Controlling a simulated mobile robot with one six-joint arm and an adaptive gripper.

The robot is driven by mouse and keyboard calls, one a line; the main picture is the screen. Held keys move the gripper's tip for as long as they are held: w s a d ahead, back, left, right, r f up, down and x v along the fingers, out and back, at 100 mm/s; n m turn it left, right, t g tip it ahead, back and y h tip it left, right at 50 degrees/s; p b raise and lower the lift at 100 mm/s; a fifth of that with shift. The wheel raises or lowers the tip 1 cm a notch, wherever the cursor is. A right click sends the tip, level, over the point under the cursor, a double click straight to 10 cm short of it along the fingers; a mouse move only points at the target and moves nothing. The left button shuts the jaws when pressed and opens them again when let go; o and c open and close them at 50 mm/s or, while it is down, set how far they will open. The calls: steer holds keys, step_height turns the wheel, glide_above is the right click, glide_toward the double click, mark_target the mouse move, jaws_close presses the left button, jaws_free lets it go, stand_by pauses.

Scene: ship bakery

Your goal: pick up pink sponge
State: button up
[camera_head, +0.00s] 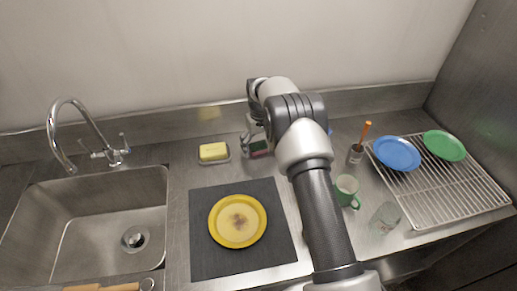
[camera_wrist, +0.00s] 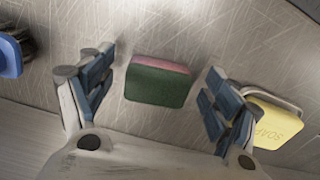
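The pink sponge (camera_wrist: 158,80), with a dark green face and a pink layer along one edge, lies on the metal counter in the wrist view. My gripper (camera_wrist: 158,92) is open, with one blue-padded finger on each side of the sponge and a gap on both sides. In the head view, the sponge (camera_head: 259,147) shows only in part beside my gripper (camera_head: 254,140) near the back of the counter. My arm hides some of the area around it.
A yellow soap on a dish (camera_head: 213,152) sits just left of the sponge. A yellow plate (camera_head: 238,220) lies on a dark mat (camera_head: 205,265). A brush (camera_head: 360,145), green mug (camera_head: 346,190), glass (camera_head: 384,218) and rack (camera_head: 450,200) with plates stand right. The sink (camera_head: 95,220) is left.

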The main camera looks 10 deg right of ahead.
mark_target(260, 147)
steer(key=c, duration=0.7)
step_height(260, 147, up, 20)
steer(key=p, duration=0.4)
steer(key=shift+o, duration=0.2)
